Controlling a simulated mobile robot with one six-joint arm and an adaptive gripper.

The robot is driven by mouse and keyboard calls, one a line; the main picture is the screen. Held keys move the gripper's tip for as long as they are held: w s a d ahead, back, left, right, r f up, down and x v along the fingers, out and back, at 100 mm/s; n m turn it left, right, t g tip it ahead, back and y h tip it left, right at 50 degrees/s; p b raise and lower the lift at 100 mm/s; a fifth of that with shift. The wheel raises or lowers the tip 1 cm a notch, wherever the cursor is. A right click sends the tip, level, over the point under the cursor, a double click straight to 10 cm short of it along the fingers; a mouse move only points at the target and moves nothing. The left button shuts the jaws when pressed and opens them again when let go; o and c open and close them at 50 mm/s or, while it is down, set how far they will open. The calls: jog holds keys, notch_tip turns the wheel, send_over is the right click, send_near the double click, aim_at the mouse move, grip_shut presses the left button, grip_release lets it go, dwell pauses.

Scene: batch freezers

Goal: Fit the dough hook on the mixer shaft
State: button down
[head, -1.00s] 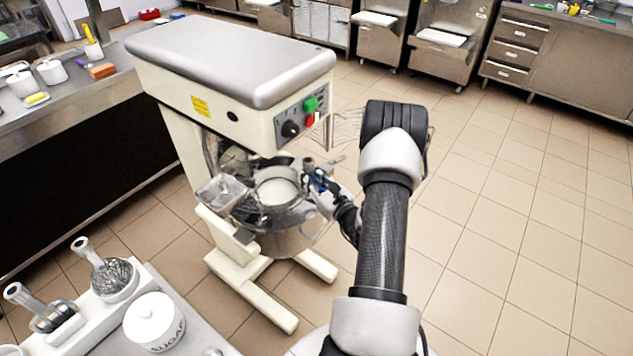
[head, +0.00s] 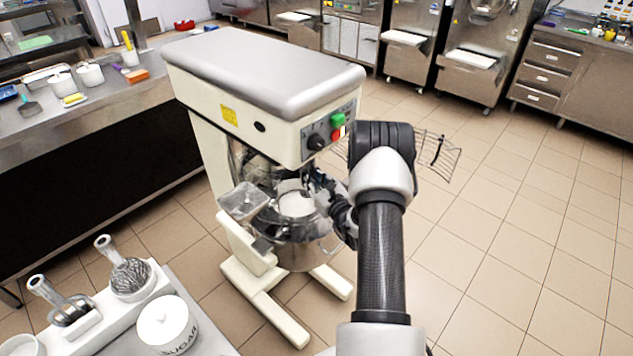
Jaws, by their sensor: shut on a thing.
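The mixer (head: 265,75) stands in front of me, with its metal bowl (head: 290,255) below the head and something white inside it. My gripper (head: 314,182) is under the mixer head, above the right side of the bowl. It is shut on the dough hook, which is too small and covered to make out clearly. The mixer shaft is hidden under the head, so I cannot tell whether the hook touches it.
A rack (head: 105,325) at lower left holds a whisk (head: 130,277) and another beater (head: 66,311), beside a white sugar jar (head: 165,325). A counter stands at left; the floor at right is clear.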

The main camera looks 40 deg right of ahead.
jog(key=w, duration=0.2)
jog(key=w+r, duration=0.1)
jog(key=w, duration=0.2)
jog(key=shift+w, duration=0.35)
dwell(0.5)
jog(key=shift+r, duration=1.25)
dwell(2.6)
